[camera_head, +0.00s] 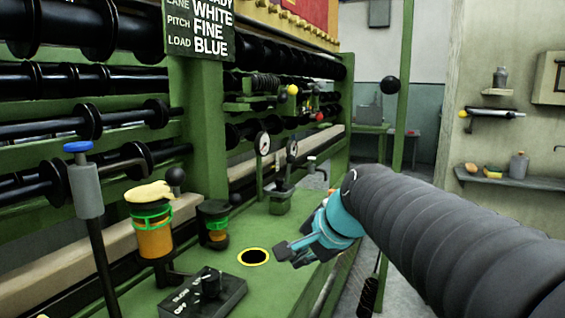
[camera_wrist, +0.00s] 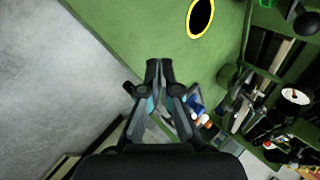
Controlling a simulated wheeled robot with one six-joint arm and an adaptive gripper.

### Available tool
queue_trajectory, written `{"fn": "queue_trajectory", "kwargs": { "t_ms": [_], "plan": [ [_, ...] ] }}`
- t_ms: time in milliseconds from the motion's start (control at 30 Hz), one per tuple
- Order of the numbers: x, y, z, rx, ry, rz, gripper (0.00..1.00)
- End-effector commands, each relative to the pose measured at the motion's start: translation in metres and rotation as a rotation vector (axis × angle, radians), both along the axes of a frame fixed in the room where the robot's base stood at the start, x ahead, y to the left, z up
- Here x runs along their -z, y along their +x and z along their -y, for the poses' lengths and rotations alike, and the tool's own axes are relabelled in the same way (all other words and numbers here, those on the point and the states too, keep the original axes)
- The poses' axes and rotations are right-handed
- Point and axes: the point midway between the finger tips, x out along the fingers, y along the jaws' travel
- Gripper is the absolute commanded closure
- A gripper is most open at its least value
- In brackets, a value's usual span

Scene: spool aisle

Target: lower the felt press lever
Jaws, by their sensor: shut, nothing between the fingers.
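My gripper (camera_head: 285,252) is shut and empty, just right of a yellow-ringed hole (camera_head: 254,257) in the green bench top. In the wrist view, its fingertips (camera_wrist: 159,66) meet over the green surface. No lever is labelled as the felt press lever. My gripper touches neither. A dark ball also shows at the top right of the wrist view (camera_wrist: 305,23); I cannot tell which one it is.
An orange jar (camera_head: 154,238), a dark jar (camera_head: 213,226), a switch box (camera_head: 205,296) and a blue-topped post (camera_head: 84,185) stand left of the hole. Gauges (camera_head: 263,144) and a small tap (camera_head: 311,162) stand behind. Grey floor (camera_wrist: 50,70) lies beyond the bench edge.

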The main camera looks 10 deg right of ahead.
Motion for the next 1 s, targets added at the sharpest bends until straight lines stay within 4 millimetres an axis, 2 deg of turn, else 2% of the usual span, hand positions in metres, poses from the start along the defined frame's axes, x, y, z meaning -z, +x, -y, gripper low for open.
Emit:
{"fn": "queue_trajectory", "kwargs": {
  "t_ms": [33, 200, 300, 400, 600, 1000],
  "plan": [
    [0.007, -0.026, -0.002, -0.092, -0.1, 0.011, 1.0],
    [0.047, -0.097, 0.003, -0.42, -0.435, 0.03, 1.0],
    [0.068, -0.129, 0.009, -0.585, -0.588, 0.033, 1.0],
    [0.084, -0.152, 0.014, -0.718, -0.706, 0.033, 1.0],
    [0.102, -0.172, 0.022, -0.85, -0.818, 0.029, 1.0],
    [0.104, -0.173, 0.022, -0.86, -0.826, 0.029, 1.0]
  ]
}}
